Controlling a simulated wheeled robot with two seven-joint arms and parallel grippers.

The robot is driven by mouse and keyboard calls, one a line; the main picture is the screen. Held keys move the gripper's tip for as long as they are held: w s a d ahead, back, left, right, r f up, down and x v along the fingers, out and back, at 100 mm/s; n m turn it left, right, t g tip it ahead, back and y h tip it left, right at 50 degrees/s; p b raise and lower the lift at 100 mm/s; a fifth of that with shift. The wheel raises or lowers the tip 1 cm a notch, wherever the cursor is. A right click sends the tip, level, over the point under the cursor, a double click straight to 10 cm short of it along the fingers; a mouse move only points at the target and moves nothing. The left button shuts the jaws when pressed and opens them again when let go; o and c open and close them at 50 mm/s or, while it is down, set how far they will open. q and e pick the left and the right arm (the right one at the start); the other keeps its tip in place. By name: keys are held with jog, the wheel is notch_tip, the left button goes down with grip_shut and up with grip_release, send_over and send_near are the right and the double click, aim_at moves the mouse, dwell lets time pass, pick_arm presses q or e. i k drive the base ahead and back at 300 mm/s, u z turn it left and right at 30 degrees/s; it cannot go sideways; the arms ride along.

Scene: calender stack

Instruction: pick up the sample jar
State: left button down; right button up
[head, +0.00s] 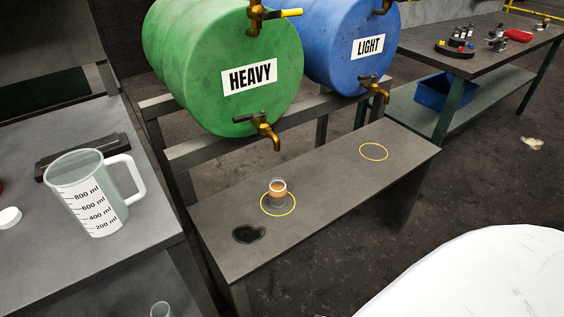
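A small clear glass jar (278,190), which looks like the sample jar, stands upright on the low dark bench (330,172). It holds some amber-orange content and sits inside a yellow ring marked on the bench top, below and in front of the brass tap (264,130) of the green HEAVY drum (222,65). Nothing touches the jar from the side. Another clear glass vessel (160,310) is partly cut off at the bottom edge. Neither of my grippers shows in the head view.
A measuring jug (92,200) and a white lid-like disc (10,217) are on the left table. A dark spill (249,233) lies near the jar. The blue LIGHT drum (340,45) stands right of the green one. A second yellow ring (374,152) is empty.

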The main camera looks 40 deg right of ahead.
aim_at(277, 189)
jog(key=z, duration=0.8)
jog(key=k, duration=0.1)
jog(key=u, duration=0.5)
jog(key=i, duration=0.5)
